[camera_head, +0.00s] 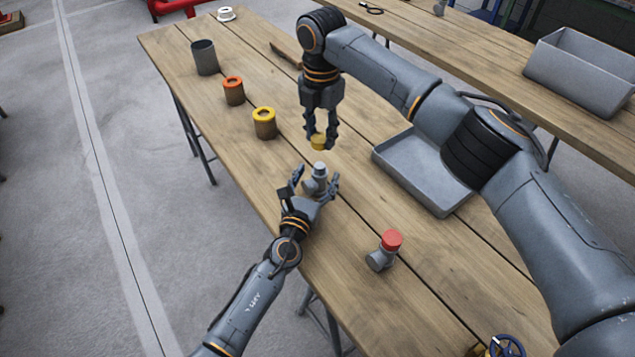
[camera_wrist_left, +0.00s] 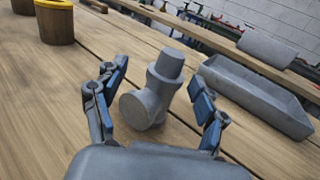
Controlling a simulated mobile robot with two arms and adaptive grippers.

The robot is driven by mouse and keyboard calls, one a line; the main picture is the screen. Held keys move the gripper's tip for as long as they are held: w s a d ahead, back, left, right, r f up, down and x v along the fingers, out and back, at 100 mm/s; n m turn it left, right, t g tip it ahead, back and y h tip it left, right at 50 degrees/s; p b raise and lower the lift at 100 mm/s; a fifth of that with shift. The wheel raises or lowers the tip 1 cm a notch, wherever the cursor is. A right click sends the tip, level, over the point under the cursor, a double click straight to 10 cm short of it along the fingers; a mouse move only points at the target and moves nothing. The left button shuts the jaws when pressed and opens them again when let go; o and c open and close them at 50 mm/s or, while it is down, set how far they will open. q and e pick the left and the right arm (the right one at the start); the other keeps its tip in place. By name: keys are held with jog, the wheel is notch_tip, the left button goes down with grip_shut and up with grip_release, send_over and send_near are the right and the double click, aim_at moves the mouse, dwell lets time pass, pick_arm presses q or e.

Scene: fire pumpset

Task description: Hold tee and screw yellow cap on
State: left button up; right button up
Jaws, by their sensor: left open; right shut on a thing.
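The grey pipe tee (camera_head: 317,172) stands on the wooden table, between the spread fingers of my left gripper (camera_head: 314,187). The left wrist view shows the tee (camera_wrist_left: 153,90) upright, with a bare round outlet on top and a wider side opening facing the camera. The left gripper's fingers (camera_wrist_left: 155,105) are open on either side of it, with visible gaps. My right gripper (camera_head: 319,140) points down above and slightly behind the tee, shut on the yellow cap (camera_head: 318,142). The cap is apart from the tee's top outlet.
A second tee with a red cap (camera_head: 388,250) stands at the right front. A yellow-rimmed can (camera_head: 264,123), an orange-rimmed can (camera_head: 233,90) and a grey cup (camera_head: 204,57) line the left. A grey tray (camera_head: 425,192) lies right of the tee. A blue valve wheel (camera_head: 507,346) is at the bottom.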

pick_arm(q)
jog(key=shift+w+d, duration=0.1)
jog(key=shift+w, duration=0.2)
jog(key=shift+c, duration=0.4)
grip_shut()
jog(key=shift+s+f, duration=0.1)
jog(key=shift+f, duration=0.1)
pick_arm(e)
jog(key=h, duration=0.1)
send_over(318, 164)
jog(key=shift+s+a+f, duration=0.1)
jog(key=shift+f, duration=1.1)
jog(key=shift+a+f, duration=0.1)
jog(key=shift+f, duration=1.1)
